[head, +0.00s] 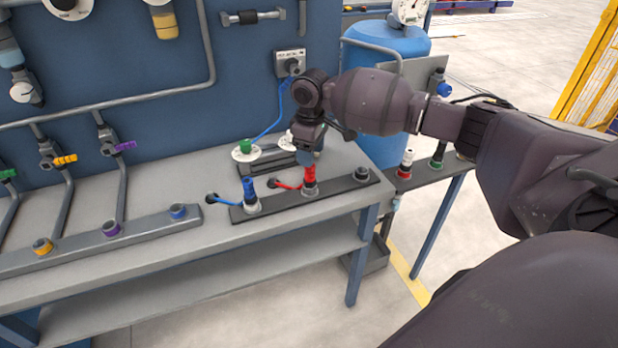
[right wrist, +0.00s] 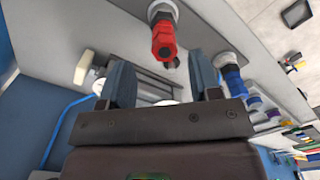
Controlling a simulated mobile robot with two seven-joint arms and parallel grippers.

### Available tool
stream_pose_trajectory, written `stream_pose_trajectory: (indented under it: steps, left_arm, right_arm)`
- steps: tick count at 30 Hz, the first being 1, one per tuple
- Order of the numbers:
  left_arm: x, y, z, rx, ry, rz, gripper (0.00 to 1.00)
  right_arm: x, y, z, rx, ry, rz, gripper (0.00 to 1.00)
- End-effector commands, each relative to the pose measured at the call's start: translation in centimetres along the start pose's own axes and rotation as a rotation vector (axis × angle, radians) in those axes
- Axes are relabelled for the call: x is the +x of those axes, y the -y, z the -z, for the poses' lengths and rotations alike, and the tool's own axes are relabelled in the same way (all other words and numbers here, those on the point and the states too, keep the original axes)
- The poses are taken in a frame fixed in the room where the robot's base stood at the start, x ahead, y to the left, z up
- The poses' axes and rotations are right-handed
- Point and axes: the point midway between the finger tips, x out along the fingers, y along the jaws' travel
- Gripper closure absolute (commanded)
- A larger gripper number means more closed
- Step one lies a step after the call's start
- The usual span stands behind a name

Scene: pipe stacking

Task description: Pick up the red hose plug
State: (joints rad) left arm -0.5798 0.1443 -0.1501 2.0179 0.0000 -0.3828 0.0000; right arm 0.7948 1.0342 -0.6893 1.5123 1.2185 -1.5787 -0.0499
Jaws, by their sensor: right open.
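The red hose plug (head: 309,176) stands upright in the dark holder strip (head: 345,185) on the grey bench, with a red hose running left from it. My right gripper (head: 308,153) is just above the plug, pointing down. In the right wrist view the red plug (right wrist: 164,40) shows just past the fingertips, in line with the gap between the two spread fingers of my right gripper (right wrist: 163,75). The gap is empty. My left gripper is in neither view.
A blue plug (head: 250,193) with a blue hose stands left of the red one in the same strip. An empty dark socket (head: 361,174) sits to its right. A green-topped fitting (head: 245,150) stands behind. A blue tank (head: 385,60) is behind my right arm.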

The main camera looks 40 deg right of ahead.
Motion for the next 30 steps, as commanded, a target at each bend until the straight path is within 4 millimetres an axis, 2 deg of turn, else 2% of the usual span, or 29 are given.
stream_pose_trajectory:
  steps: [5,14,22,30]
  left_arm:
    - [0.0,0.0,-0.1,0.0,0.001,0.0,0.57]
    - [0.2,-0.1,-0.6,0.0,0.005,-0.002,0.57]
    - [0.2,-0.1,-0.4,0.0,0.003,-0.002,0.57]
    - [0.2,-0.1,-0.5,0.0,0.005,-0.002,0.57]
  right_arm:
    - [1.1,0.2,0.1,-0.001,-0.001,0.001,0.43]
    - [5.0,0.5,0.1,-0.001,0.001,0.001,0.43]
    - [5.2,0.4,0.1,-0.001,-0.002,-0.001,0.43]
    - [5.2,0.4,0.1,-0.001,-0.002,-0.001,0.84]
